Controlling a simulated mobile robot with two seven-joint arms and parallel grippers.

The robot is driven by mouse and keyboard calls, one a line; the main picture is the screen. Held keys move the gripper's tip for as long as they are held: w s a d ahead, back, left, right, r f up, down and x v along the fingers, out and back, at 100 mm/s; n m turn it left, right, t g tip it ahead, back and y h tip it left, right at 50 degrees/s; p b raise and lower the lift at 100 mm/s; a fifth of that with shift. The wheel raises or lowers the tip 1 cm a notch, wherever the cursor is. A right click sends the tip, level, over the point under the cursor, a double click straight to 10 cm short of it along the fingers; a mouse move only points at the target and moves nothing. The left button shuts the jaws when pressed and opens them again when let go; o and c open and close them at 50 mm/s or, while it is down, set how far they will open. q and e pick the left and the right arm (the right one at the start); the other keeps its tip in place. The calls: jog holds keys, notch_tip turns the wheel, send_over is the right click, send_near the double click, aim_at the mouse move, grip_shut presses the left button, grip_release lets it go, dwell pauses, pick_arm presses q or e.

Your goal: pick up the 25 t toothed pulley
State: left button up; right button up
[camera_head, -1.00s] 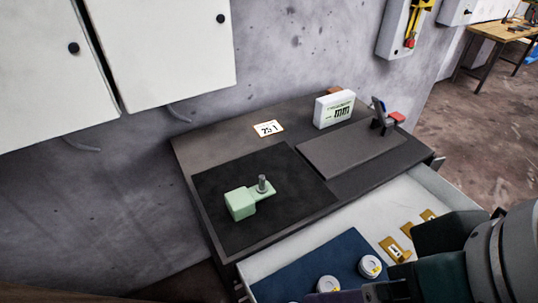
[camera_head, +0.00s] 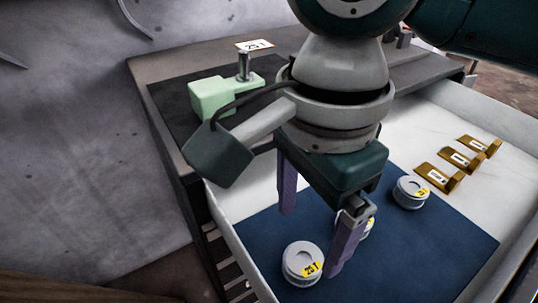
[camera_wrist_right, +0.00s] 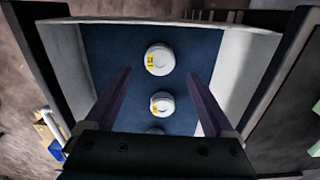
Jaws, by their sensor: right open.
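The 25 t toothed pulley (camera_head: 302,263) is a pale grey round piece with a yellow label that reads 25 T. It lies on the blue mat near the drawer's front left. My right gripper (camera_head: 310,243) is open and empty, pointing down over the mat, with one purple finger close to this pulley in the picture. In the right wrist view my right gripper (camera_wrist_right: 158,77) shows its two fingers spread on either side of the row of pulleys. I cannot tell there which one is the 25 t. My left gripper is not in view.
A second pulley (camera_head: 410,193) lies farther right on the blue mat (camera_head: 440,240); another is partly hidden behind my finger. Brass brackets (camera_head: 440,178) lie in the white drawer (camera_head: 508,150).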

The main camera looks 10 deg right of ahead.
aim_at(304, 258)
notch_tip(304, 258, down, 8)
jog(key=shift+d+r+b, duration=0.15)
jog(key=shift+b, duration=0.95)
grip_shut()
